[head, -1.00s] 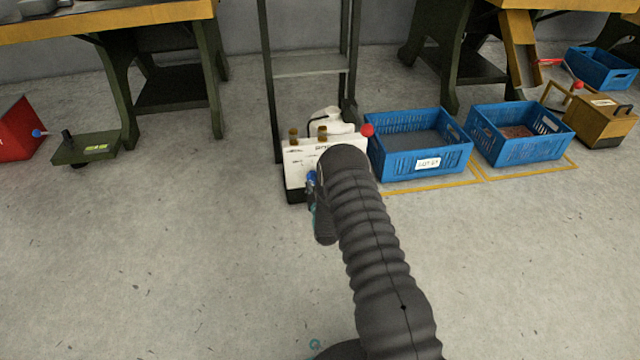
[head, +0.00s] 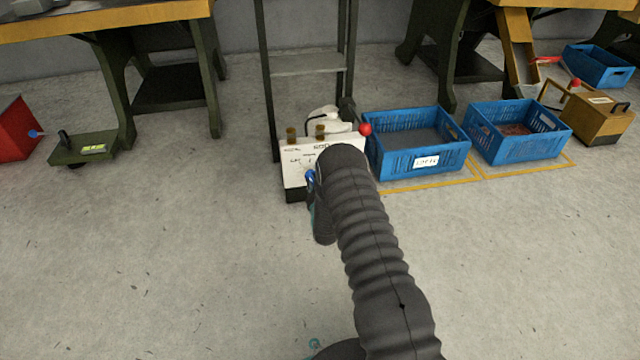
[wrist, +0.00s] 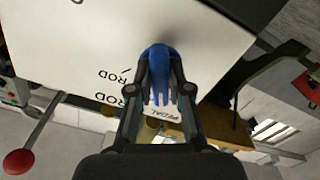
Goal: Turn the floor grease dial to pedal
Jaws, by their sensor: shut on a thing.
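The grease dial is a blue knob (wrist: 158,65) on a white panel (wrist: 100,35) in the wrist view. My gripper (wrist: 160,92) is shut on this knob, with one dark finger on each side. Black labels stand beside the knob: two end in "ROD", and one reading "PEDAL" is partly seen between the fingers. In the head view the white box (head: 298,172) stands on the floor. A bit of the blue knob (head: 310,177) shows at the left of my arm, which hides much of the panel and my gripper. I cannot tell which label the dial points to.
A red ball (head: 366,129) is at the box's right top, close to my arm. Two blue crates (head: 420,162) (head: 520,158) stand to the right along yellow floor lines. A dark rack (head: 268,90) rises behind the box.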

